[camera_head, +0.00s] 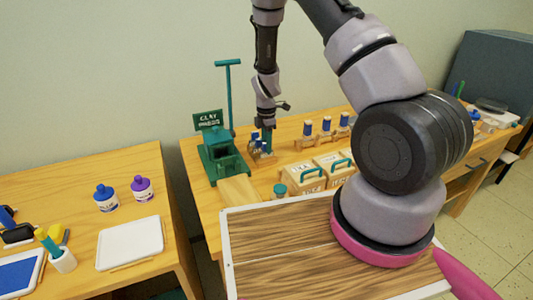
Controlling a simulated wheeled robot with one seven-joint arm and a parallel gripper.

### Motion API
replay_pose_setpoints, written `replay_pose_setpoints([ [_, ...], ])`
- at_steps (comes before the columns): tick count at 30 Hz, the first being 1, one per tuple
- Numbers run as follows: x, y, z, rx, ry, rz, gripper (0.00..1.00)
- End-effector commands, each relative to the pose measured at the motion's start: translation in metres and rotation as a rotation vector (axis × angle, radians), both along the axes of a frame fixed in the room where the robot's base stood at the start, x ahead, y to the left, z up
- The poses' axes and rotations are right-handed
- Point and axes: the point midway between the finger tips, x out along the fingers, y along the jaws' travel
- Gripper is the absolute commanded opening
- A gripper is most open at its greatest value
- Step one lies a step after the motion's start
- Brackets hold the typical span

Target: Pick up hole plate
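I cannot make out a hole plate for certain. A small wooden stand (262,156) with small dark and teal pieces is on the middle table, just right of the green clay press (222,160); these pieces are too small to tell apart. My gripper (268,122) points down just above this stand. Its fingers are small and partly blend with the teal piece below, so I cannot tell whether they are open or shut, or touching anything.
A sign reading CLAY (208,120) stands by the press. To the right are a rack of blue-topped bottles (326,128), boxes with green handles (306,180) and a teal-lidded jar (280,191). A left table holds paint bottles (106,200) and a white tray (130,243).

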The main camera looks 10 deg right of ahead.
Motion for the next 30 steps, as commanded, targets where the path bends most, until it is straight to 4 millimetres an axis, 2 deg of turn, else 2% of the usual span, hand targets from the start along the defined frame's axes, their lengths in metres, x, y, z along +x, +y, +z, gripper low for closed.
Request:
replay_pose_setpoints([
  [2,0.0,0.0,0.0,0.0,0.0,0.0,0.35],
  [3,0.0,0.0,0.0,0.0,0.0,0.0,0.31],
  [5,0.0,0.0,0.0,0.0,0.0,0.0,0.08],
  [6,0.0,0.0,0.0,0.0,0.0,0.0,0.0],
  [17,0.0,0.0,0.004,0.0,-0.001,0.0,0.0],
  [20,0.001,0.0,0.017,0.002,-0.004,0.001,0.0],
  [30,0.001,0.0,0.083,0.002,-0.004,0.0,0.0],
])
